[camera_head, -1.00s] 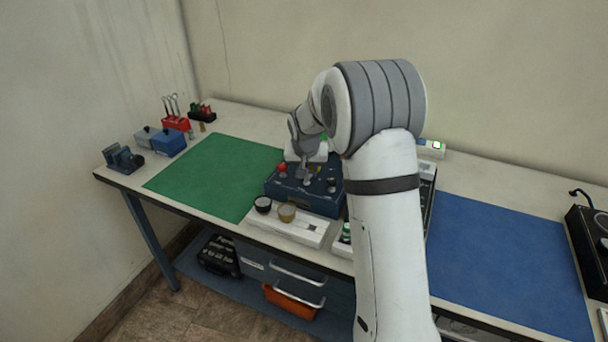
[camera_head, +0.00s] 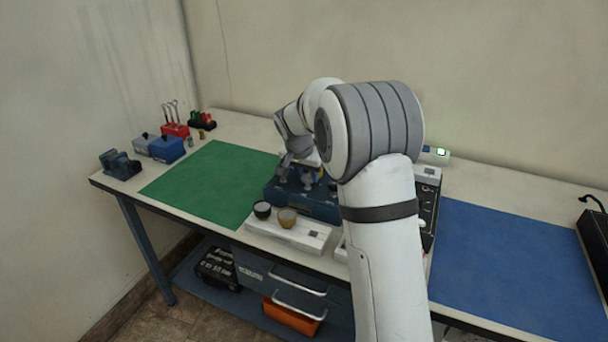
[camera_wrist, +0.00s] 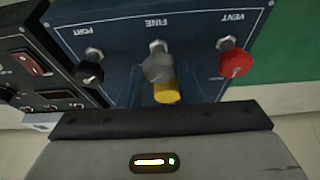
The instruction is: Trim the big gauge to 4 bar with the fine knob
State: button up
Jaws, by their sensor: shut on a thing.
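The blue trainer box (camera_head: 318,207) stands on the bench, partly hidden by my arm. In the wrist view its panel (camera_wrist: 120,25) shows upside down, with a black PORT knob (camera_wrist: 88,73), a red VENT knob (camera_wrist: 236,64) and the FINE knob between them. The FINE knob (camera_wrist: 167,93) shows as a yellow cylinder below a rounded grey part. My gripper (camera_head: 307,182) is at the panel, shut on the fine knob; its fingers are hard to make out in the wrist view. I cannot see the big gauge's dial or reading in either view.
A white tray (camera_head: 312,243) with a black and a gold round piece stands in front of the box. A dark switch unit (camera_wrist: 30,65) adjoins the panel. The green mat (camera_head: 205,180) and blue mat (camera_head: 510,265) are clear.

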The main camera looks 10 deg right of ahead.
jog(key=shift+a, duration=0.1)
jog(key=o, duration=1)
jog(key=shift+c, duration=0.2)
jog(key=shift+r, duration=0.35)
jog(key=v, duration=0.7)
jog(key=shift+s+a, duration=0.1)
jog(key=shift+s, duration=0.05)
jog(key=s+d+f+n+g+y, duration=0.1)
jog(key=s+n, duration=0.6)
jog(key=s, duration=2.8)
jog(key=shift+s+f+y+p, duration=0.25)
jog(key=shift+f+y+p, duration=0.2)
jog(key=shift+f+y, duration=0.35)
